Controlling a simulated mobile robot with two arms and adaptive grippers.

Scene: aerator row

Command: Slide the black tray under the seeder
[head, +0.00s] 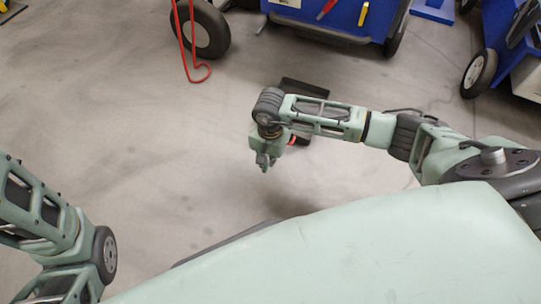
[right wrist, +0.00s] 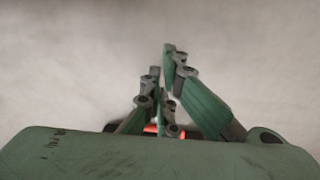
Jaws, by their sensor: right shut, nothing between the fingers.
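The black tray (head: 303,87) lies flat on the grey floor, partly hidden behind my right forearm. It is just in front of a blue machine with black wheels, which I take for the seeder (head: 345,14); its top is out of frame. My right gripper (head: 263,164) is shut and empty, hanging on the near side of the tray and apart from it. In the right wrist view its fingers (right wrist: 162,66) are together over bare floor, with a small orange-red patch behind them that I cannot identify. My left arm shows at the left, but its gripper is out of view.
A red bent rod (head: 195,50) reaches the floor beside a black wheel (head: 203,28) at the upper left. Another blue wheeled machine (head: 520,75) stands at the right. The floor at centre left is clear.

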